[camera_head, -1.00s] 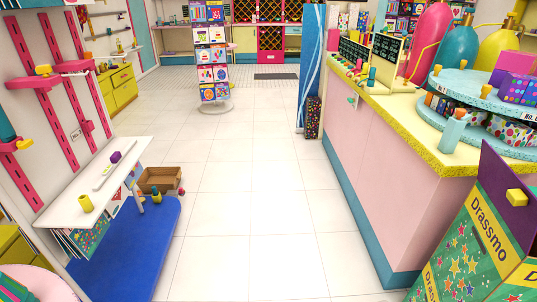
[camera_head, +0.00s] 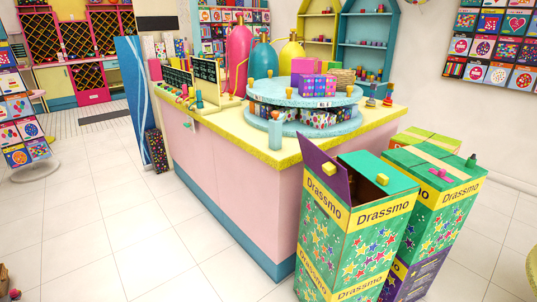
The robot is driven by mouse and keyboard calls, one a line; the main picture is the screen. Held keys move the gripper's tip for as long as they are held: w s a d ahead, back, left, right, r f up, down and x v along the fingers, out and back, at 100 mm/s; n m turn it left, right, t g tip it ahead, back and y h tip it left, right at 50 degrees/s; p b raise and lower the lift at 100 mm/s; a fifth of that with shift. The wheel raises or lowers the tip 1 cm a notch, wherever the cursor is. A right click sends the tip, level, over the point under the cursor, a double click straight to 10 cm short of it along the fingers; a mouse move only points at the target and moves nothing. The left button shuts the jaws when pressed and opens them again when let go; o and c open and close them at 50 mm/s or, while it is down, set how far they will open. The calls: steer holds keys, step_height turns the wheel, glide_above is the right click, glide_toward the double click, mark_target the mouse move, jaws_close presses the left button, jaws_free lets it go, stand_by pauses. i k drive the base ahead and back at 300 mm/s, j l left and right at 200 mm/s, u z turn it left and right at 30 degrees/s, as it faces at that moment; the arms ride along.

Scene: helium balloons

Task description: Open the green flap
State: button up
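A tall green "Drassmo" box (camera_head: 345,245) with yellow bands and colored stars stands at the lower middle right of the head view. Its purple flap (camera_head: 322,165) is raised on the left side and has a yellow knob (camera_head: 329,169). The green flap (camera_head: 372,164) lies about flat over the right part of the top and has a small yellow knob (camera_head: 382,179). A dark gap into the box shows between the two flaps. My gripper is not in view.
More boxes, one with a green top (camera_head: 435,165), stand close behind and right. The pink counter (camera_head: 230,190) with yellow top runs behind the box, holding a blue tiered stand (camera_head: 305,98). Tiled floor (camera_head: 120,230) is clear at left.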

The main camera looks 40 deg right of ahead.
mark_target(388, 179)
steer(key=z, duration=1.25)
